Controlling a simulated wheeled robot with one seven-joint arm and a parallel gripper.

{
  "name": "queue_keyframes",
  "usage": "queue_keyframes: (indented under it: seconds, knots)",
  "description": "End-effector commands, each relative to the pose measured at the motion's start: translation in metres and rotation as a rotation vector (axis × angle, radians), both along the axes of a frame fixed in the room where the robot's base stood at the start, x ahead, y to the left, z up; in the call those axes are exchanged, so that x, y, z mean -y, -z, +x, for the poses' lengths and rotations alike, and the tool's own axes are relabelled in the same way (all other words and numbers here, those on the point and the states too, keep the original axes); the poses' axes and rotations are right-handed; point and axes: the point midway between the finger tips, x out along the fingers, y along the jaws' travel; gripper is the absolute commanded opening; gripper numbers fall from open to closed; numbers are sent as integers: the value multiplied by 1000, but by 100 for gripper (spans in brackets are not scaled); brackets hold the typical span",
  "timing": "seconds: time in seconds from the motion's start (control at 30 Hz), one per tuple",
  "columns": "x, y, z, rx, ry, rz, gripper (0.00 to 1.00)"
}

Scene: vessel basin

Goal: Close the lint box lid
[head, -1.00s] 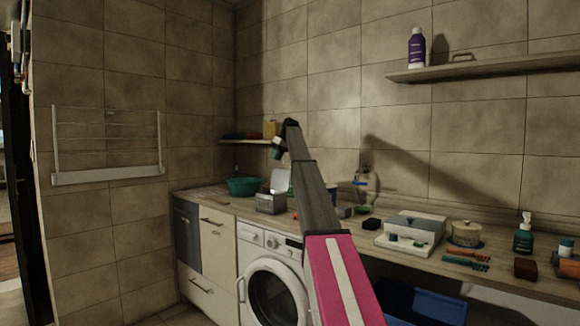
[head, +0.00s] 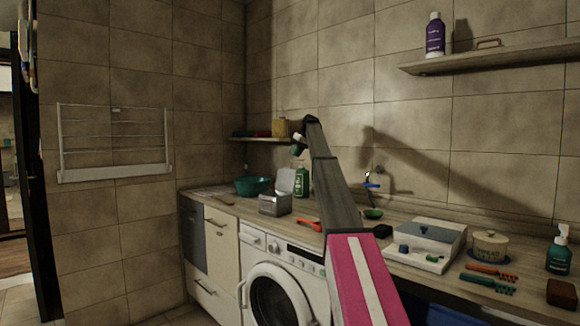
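A small grey box (head: 275,205), which looks like the lint box, stands on the counter above the washing machine. A pale lid (head: 285,180) stands raised and open at its back edge. My arm reaches up from the bottom of the head view and bends down at its far end.
A teal bowl (head: 252,186) is left of the box, and a green bottle (head: 302,181) is behind it to the right. An orange-handled tool (head: 310,224) lies to the right. A small shelf (head: 252,139) is behind my gripper. A white-grey case (head: 428,240) stands farther right.

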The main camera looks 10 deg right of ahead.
Motion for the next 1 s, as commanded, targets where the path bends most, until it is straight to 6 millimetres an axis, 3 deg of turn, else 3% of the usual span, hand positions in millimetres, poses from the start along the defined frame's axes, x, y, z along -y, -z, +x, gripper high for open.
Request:
queue_keyframes:
  seconds: [0.2, 0.4, 0.73, 0.77, 0.83, 1.0]
  knots:
    - [-17, 37, 5, -1, 1, 0, 31]
    - [-28, 61, 9, 0, 1, 0, 31]
    - [-31, 65, 10, 0, 1, 0, 31]
    - [-31, 65, 10, 0, 1, 0, 24]
    - [-30, 65, 10, 0, 1, 0, 2]
    - [-31, 65, 10, 0, 1, 0, 0]
